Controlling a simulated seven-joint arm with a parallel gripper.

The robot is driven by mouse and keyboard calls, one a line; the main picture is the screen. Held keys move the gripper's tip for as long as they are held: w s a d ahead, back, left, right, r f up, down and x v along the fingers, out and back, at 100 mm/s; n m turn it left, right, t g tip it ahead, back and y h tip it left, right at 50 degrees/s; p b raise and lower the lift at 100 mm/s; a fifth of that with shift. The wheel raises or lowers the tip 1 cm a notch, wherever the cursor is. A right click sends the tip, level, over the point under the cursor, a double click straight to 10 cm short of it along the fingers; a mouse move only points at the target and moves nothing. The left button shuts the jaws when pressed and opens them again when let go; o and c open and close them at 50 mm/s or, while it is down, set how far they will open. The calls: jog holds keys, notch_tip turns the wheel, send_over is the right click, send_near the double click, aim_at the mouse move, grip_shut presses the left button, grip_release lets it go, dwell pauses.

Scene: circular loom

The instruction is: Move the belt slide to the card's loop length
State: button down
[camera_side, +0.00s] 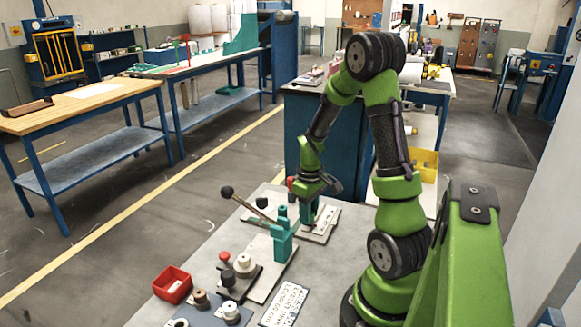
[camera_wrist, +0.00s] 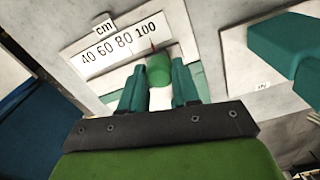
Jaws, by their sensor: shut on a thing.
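The belt slide's round green knob (camera_wrist: 159,70) sits between the two teal fingers of my gripper (camera_wrist: 157,80) in the wrist view, and the gripper is shut on it. Behind it lies a white scale plate (camera_wrist: 90,68) marked "cm" with 40, 60, 80 and 100. A thin red pointer line (camera_wrist: 152,45) shows by the 100 mark. In the side view my gripper (camera_side: 312,212) is low over the scale plate (camera_side: 325,230) at the bench's far side. A white printed card (camera_side: 286,303) lies at the front; its text is too small to read surely.
A teal block with a black-knobbed lever (camera_side: 283,238) stands close left of my gripper. Knobbed pieces (camera_side: 240,270), spools (camera_side: 201,298) and a red bin (camera_side: 173,284) are nearer the front. Bare grey bench top (camera_side: 330,275) lies to the right.

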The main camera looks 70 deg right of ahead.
dwell(0.4)
jog(key=d, duration=0.5)
jog(key=shift+d, duration=0.4)
jog(key=shift+r, duration=0.1)
jog(key=c, duration=0.8)
grip_release()
notch_tip(320, 180, up, 17)
jog(key=shift+a, duration=0.1)
